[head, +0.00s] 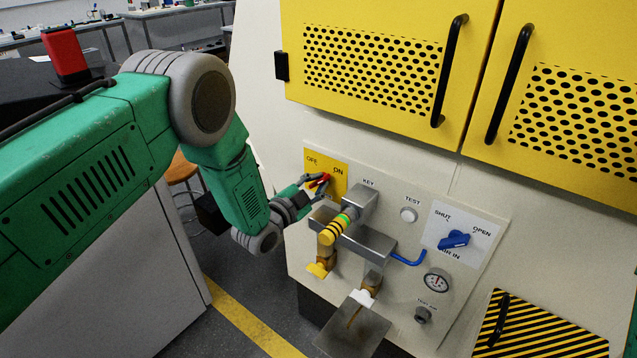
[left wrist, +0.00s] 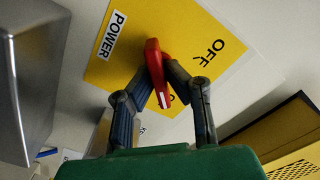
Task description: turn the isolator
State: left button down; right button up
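The isolator is a red handle (head: 319,181) on a yellow plate (head: 340,187) marked OFF and ON at the left of the control panel. In the left wrist view the red handle (left wrist: 157,72) has a white mark at its lower end, which points away from the OFF label. ON is not visible there. My left gripper (head: 318,184) is at the handle. In the left wrist view the fingers of that gripper (left wrist: 161,75) lie on either side of the handle and appear to press on it. My right gripper is not in view.
A grey key block (head: 360,205) with a yellow-and-black banded key part (head: 334,232) sits just right of the gripper. A blue SHUT/OPEN valve handle (head: 454,239), a TEST button (head: 409,215) and a gauge (head: 436,281) are further right. Yellow perforated doors (head: 375,60) hang above.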

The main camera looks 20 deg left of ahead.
pick_arm(q)
jog(key=shift+d, duration=0.1)
dwell(0.3)
jog(key=n+b, duration=0.1)
jog(key=n, duration=0.4)
jog(key=shift+w+r+n, duration=0.1)
jog(key=shift+r+n, duration=0.05)
jog(key=shift+n, duration=0.15)
jog(key=n, duration=0.1)
jog(key=n+b, duration=0.1)
jog(key=n, duration=0.3)
jog(key=shift+w+a+b, duration=0.1)
jog(key=shift+a+b, duration=0.15)
jog(key=shift+b, duration=0.05)
jog(key=n+b, duration=0.1)
jog(key=n, duration=0.3)
jog(key=shift+a+r+n, duration=0.1)
jog(key=shift+a+n, duration=0.05)
jog(key=shift+n, duration=0.15)
jog(key=shift+w+r+n+b, duration=0.1)
jog(key=shift+n+b, duration=0.65)
jog(key=shift+n, duration=0.65)
jog(key=c, duration=1.6)
grip_release()
jog(key=shift+a+f, duration=0.1)
jog(key=shift+f, duration=0.1)
